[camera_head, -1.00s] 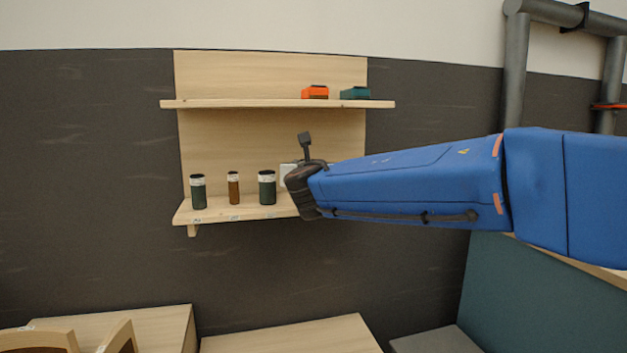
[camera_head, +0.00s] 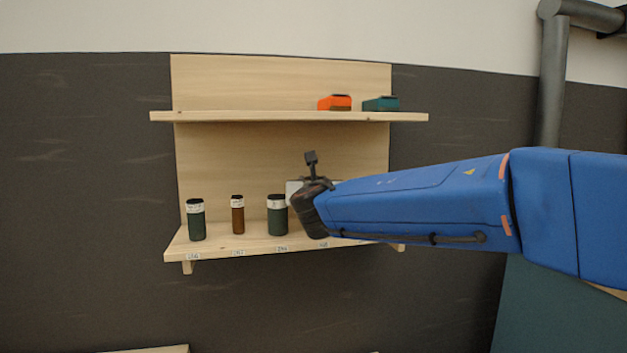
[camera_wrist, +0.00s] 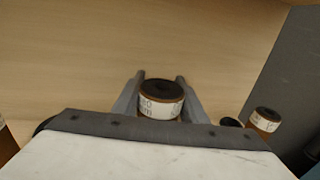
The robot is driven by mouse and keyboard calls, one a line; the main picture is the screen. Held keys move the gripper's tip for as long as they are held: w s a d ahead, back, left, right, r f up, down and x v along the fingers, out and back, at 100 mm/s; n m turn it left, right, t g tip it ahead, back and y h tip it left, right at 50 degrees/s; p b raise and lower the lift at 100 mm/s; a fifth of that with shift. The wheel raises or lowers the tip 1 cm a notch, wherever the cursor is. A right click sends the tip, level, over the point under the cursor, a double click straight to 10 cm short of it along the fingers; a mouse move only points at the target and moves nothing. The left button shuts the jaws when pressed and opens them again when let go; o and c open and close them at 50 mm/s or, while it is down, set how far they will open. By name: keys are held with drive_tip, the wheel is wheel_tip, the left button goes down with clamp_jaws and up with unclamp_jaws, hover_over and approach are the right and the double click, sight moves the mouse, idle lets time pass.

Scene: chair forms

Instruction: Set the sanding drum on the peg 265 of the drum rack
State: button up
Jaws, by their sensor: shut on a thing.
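The drum rack (camera_head: 350,150) is a pale wooden wall unit with two shelves. Dark green (camera_head: 196,222), brown (camera_head: 238,215) and wider dark green (camera_head: 277,217) sanding drums stand on its lower shelf, above small tags too small to read surely. In the wrist view, my gripper (camera_wrist: 160,77) is shut on a brown sanding drum (camera_wrist: 161,107) with a white label and dark top. It sits between the two fingers, against pale wood. In the head view my wrist hides the gripper and held drum. I cannot make out peg 265.
Another brown labelled drum (camera_wrist: 264,120) stands to the right in the wrist view, beside a dark object. Part of a drum (camera_wrist: 5,145) shows at the left edge. Orange (camera_head: 335,103) and teal (camera_head: 381,104) items sit on the upper shelf, above my arm.

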drive_tip(key=shift+f, duration=0.5)
drive_tip(key=shift+f, duration=1.35)
idle(0.8)
drive_tip(key=o, duration=1.3)
drive_tip(key=shift+o, duration=0.2)
drive_tip(key=shift+s, duration=0.1)
drive_tip(key=s+d, duration=0.1)
drive_tip(key=s, duration=1.6)
drive_tip(key=shift+s+d, duration=0.15)
drive_tip(key=shift+d, duration=0.15)
